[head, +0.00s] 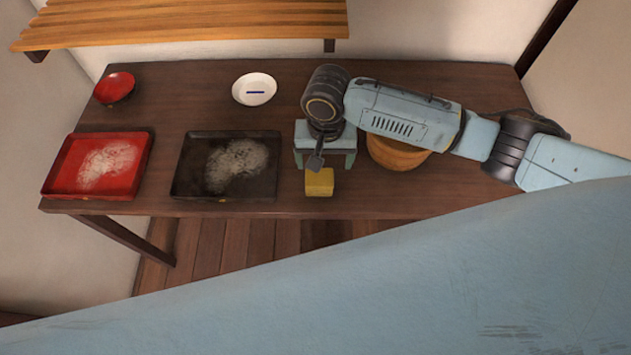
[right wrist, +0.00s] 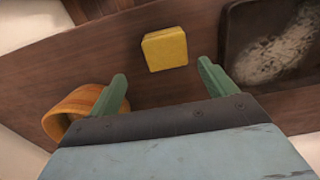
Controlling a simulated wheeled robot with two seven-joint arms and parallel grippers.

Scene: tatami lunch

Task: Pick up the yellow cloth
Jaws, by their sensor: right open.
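The yellow cloth (head: 319,184) looks like a small, thick, folded square. It lies on the dark wooden table near its front edge, right of the black tray. My right gripper (head: 325,165) is open and empty, just behind the cloth in the head view, with its fingers spread to either side. In the right wrist view the cloth (right wrist: 165,48) lies beyond the two green fingertips (right wrist: 162,72), roughly midway across the gap and not touched by either. My left gripper does not show.
A black tray (head: 186,170) and a red tray (head: 57,172) stand to the left on the table (head: 200,105). A red bowl (head: 114,88) and a white dish (head: 254,90) stand behind. A round wooden vessel (head: 398,155) is close on the right, partly under my arm.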

